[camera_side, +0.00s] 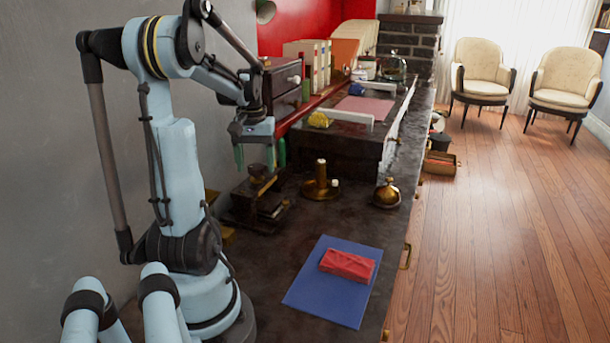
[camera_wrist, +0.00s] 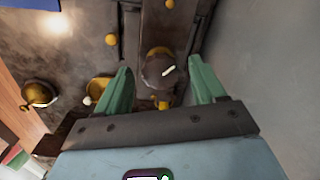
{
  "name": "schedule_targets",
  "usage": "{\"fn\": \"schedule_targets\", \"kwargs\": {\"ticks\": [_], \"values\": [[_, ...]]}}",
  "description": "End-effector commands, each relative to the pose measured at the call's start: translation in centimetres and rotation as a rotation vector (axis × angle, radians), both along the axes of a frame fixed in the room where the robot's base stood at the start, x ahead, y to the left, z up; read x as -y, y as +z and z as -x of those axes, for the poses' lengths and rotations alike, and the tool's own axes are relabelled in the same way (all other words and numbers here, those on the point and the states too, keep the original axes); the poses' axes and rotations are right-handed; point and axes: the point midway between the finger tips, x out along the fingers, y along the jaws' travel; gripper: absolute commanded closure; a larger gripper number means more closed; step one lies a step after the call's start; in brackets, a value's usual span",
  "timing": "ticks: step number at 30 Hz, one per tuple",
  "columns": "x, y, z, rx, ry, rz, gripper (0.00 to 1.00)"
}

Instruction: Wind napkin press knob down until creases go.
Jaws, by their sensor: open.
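A dark napkin press (camera_side: 243,212) stands on the dark counter beside my arm. Its round dark knob (camera_side: 258,170) is at the top. My gripper (camera_side: 255,163) hangs above the press with its green fingers pointing down and apart. In the wrist view, the knob (camera_wrist: 155,70) shows a pale mark on its top and lies between the two open fingers (camera_wrist: 160,78). A gap shows on each side, so I see no contact. I cannot make out a napkin or its creases in the press.
A brass candlestick (camera_side: 320,188) and a brass bell (camera_side: 386,193) stand right of the press. A grey wall (camera_side: 200,90) runs behind my arm. The counter between press and mat is mostly clear.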

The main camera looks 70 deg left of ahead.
Motion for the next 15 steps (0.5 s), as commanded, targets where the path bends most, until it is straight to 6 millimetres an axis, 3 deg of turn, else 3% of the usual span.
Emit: {"fn": "schedule_targets", "kwargs": {"ticks": [8, 15], "values": [[0.0, 1.2, 0.0, 0.0, 0.0, 0.0, 0.31], [0.0, 5.0, 0.0, 0.0, 0.0, 0.0, 0.31]]}}
